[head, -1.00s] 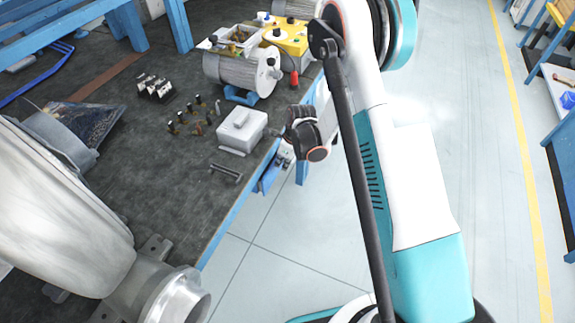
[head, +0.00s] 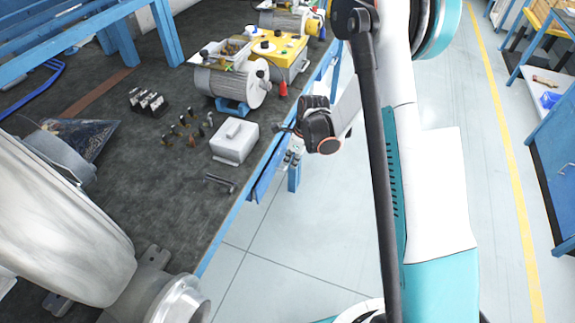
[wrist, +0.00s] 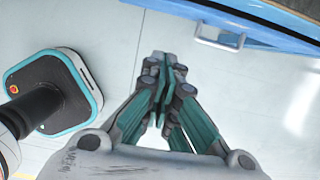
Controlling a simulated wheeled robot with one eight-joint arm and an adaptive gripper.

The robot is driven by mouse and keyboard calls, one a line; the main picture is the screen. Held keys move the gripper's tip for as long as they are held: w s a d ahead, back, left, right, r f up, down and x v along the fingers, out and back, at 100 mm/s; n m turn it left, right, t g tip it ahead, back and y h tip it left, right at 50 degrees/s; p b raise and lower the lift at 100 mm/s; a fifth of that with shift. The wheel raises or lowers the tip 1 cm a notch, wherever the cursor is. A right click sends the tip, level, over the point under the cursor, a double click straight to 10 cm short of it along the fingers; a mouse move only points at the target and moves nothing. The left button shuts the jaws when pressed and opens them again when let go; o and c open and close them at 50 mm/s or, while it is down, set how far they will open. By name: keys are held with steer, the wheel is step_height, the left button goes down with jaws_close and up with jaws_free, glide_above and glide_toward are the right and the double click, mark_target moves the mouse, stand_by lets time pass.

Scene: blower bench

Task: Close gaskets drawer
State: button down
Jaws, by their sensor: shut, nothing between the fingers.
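In the head view, a blue drawer front (head: 264,178) shows under the bench's right edge, seen from above at a steep angle. I cannot read a label that marks it as the gaskets drawer or tell how far it stands out. In the wrist view, a blue front (wrist: 262,32) with a pale metal bar handle (wrist: 219,38) lies at the upper right. My gripper (wrist: 164,62) is shut and empty, below and left of that handle and apart from it. In the head view, my gripper (head: 291,157) is small and partly hidden beside the bench edge.
A large grey blower (head: 60,225) stands at left. Open floor (head: 290,255) lies right of the bench; a blue cabinet (head: 555,165) is far right.

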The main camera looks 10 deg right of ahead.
mark_target(265, 178)
steer(key=w+a+f+t+y+b, duration=0.1)
steer(key=a+f+b, duration=0.5)
steer(key=f+b, duration=0.1)
steer(key=shift+w+f, duration=0.25)
steer(key=shift+f, duration=0.65)
steer(key=shift+a, duration=0.1)
steer(key=shift+w+a, duration=0.75)
steer(key=shift+a, duration=0.3)
